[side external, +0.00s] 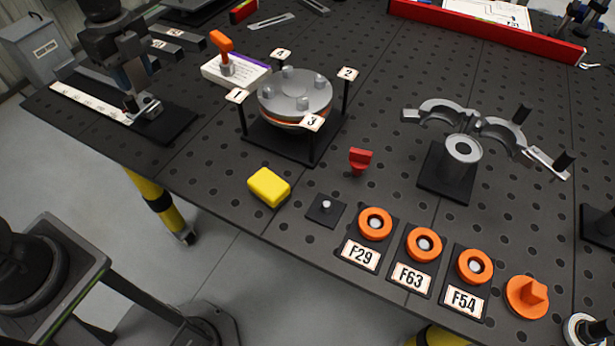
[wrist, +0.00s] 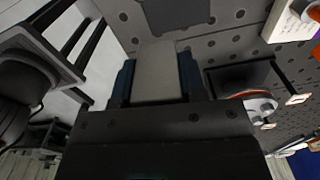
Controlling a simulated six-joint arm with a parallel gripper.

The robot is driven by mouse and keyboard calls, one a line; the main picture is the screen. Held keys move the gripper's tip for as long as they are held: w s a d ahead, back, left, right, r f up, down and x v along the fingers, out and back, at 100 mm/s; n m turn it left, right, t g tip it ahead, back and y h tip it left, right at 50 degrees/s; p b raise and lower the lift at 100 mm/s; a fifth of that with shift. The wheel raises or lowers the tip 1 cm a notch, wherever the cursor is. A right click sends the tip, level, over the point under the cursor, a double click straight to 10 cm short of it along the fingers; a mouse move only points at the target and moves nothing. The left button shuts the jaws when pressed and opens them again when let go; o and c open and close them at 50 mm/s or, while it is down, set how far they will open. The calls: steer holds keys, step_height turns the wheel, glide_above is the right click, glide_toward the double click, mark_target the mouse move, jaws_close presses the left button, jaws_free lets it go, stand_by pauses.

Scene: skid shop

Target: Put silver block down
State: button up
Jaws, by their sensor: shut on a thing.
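The silver block (wrist: 157,72) is pale grey in the wrist view and sits between the two blue finger pads of my gripper (wrist: 156,85). My gripper is shut on it. In the side view my gripper (side external: 136,88) points down at the upper left of the table, above a dark plate (side external: 172,124). Small silver metal (side external: 148,107) shows by the fingertips there. I cannot tell whether it is the held block, or whether the block touches the plate.
A white marked strip (side external: 88,101) runs beside my gripper. A round silver flange on a black stand (side external: 296,95) with numbered posts is to the right. A yellow block (side external: 269,187), a red knob (side external: 360,160) and orange rings (side external: 424,244) stand nearer the front. The table's left edge is close.

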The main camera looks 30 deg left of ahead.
step_height(320, 180, up, 7)
steer(key=shift+w+d+f, duration=0.1)
steer(key=shift+f, duration=0.1)
steer(key=w+d+m, duration=0.3)
steer(key=d+m, duration=0.3)
steer(key=d, duration=0.4)
steer(key=m, duration=1.1)
glide_above(327, 204)
step_height(327, 204, down, 12)
steer(key=shift+f, duration=2.2)
steer(key=shift+f, duration=0.1)
steer(key=o, duration=1)
steer(key=shift+o, duration=0.2)
